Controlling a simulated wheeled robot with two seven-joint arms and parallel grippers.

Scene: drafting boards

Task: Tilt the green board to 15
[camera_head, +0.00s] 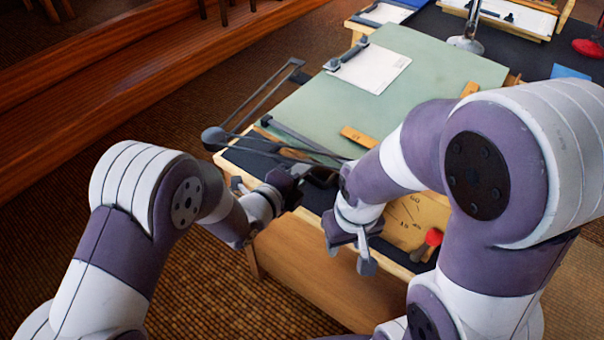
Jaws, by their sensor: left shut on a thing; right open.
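The green board (425,75) lies at the upper middle, its surface sloping; its exact angle cannot be read. A wooden scale plate (405,222) with lines and numbers shows at the near right, partly behind my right arm. A red knob (433,237) sits at that plate's edge. My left gripper (306,177) is shut on a dark part near the board's near edge; the grip itself is mostly hidden. My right gripper (350,253) is open and empty, pointing down in front of the desk, left of the scale plate and apart from the red knob.
A white sheet (370,68) and a wooden strip (358,137) lie on the board. A grey jointed arm with a round end (213,136) stands out at the left. A wooden front panel (318,270) is below my grippers. Other boards stand behind.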

